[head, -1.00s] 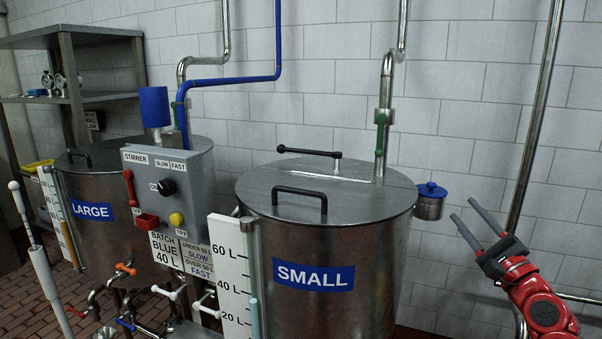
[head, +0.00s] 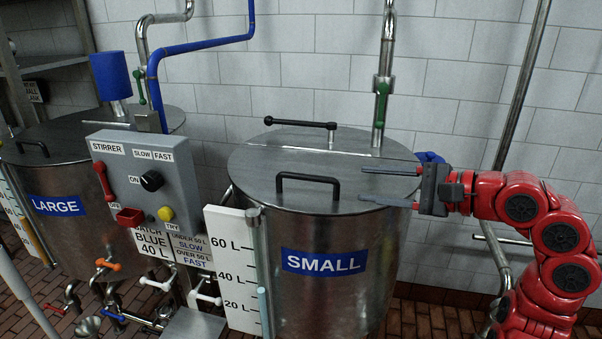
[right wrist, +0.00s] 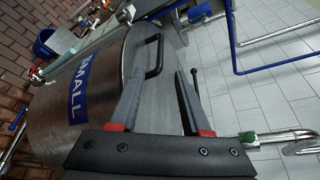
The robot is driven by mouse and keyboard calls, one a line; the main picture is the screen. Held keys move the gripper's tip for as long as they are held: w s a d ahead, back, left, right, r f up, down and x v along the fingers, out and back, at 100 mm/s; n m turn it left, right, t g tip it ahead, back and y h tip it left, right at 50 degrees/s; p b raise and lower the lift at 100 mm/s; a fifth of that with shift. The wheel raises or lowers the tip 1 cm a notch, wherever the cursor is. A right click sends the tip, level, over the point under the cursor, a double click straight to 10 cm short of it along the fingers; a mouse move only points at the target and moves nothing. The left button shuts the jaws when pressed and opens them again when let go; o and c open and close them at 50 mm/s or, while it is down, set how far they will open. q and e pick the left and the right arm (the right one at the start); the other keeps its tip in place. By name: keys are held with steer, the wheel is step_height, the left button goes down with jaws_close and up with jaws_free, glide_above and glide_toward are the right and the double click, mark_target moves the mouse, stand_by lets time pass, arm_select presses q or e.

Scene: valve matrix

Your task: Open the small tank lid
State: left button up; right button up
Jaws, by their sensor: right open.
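The small tank (head: 310,290) is a steel drum with a blue SMALL label. Its round steel lid (head: 245,170) lies flat and closed, with a black bar handle (head: 308,178) on its front part and a black lever (head: 300,124) at the back. My right gripper (head: 362,184) is open and empty, its fingers reaching over the lid's right side, pointing left toward the handle, a short gap away. In the right wrist view the handle (right wrist: 156,55) shows beyond the two open fingers (right wrist: 155,85). My left gripper is not in view.
The grey stirrer control box (head: 140,180) and the large tank (head: 60,200) stand to the left. A white level scale (head: 232,270) is at the small tank's front left. A steel pipe with a green valve (head: 382,88) rises behind the lid.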

mark_target(312, 178)
steer(key=p+x, duration=0.1)
steer(key=x, duration=1.4)
steer(key=shift+p, duration=0.35)
jaws_close()
stand_by(0.5)
